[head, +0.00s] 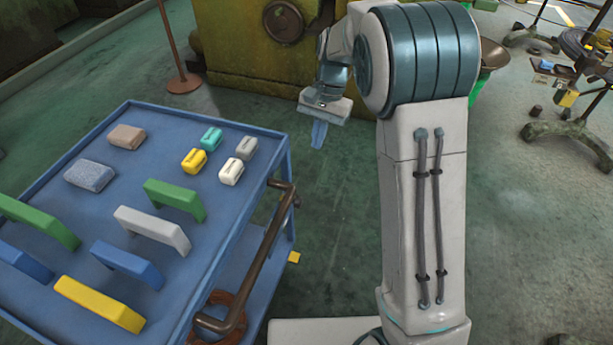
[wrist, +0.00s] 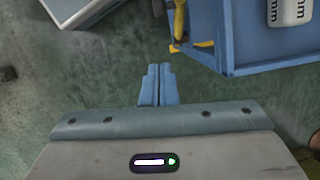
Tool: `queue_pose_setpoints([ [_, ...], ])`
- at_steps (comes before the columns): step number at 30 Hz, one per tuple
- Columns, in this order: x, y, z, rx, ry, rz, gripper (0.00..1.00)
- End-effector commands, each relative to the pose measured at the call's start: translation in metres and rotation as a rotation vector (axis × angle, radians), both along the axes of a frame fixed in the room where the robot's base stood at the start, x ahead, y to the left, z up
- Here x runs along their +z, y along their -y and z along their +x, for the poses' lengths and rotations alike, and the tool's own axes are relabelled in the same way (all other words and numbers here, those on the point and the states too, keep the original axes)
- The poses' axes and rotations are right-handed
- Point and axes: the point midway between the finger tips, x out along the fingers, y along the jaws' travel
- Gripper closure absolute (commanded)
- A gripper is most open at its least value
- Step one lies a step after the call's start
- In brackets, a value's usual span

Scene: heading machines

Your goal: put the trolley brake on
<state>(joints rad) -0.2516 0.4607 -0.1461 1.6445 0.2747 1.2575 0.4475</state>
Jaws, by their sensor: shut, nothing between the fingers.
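The blue trolley (head: 275,150) stands at the left in the head view, and part of its frame (wrist: 262,58) shows at the top right of the wrist view. A small yellow piece (head: 294,257), which looks like the brake pedal, sticks out low at the trolley's right side. In the wrist view a yellow bar and tab (wrist: 180,22) show beside the blue frame. I cannot tell the brake's position. My gripper (head: 318,140) is shut and empty, pointing down to the right of the trolley. In the wrist view its blue fingers (wrist: 158,70) are together, apart from the yellow part.
A rusty bent bar (head: 262,262) runs along the trolley's right side. Several coloured handles and blocks lie on its top (head: 100,180). A yellow-green machine (head: 240,45) stands behind, with a rusty post (head: 175,45) beside it. Open green floor (head: 320,215) lies right of the trolley.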

Motion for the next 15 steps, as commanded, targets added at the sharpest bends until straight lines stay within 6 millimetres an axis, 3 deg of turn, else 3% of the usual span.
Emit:
queue_pose_setpoints([
  [5, -0.021, -0.004, -0.005, 0.002, -0.004, -0.001, 1.0],
  [15, -0.091, -0.016, -0.021, 0.003, -0.005, -0.001, 1.0],
])
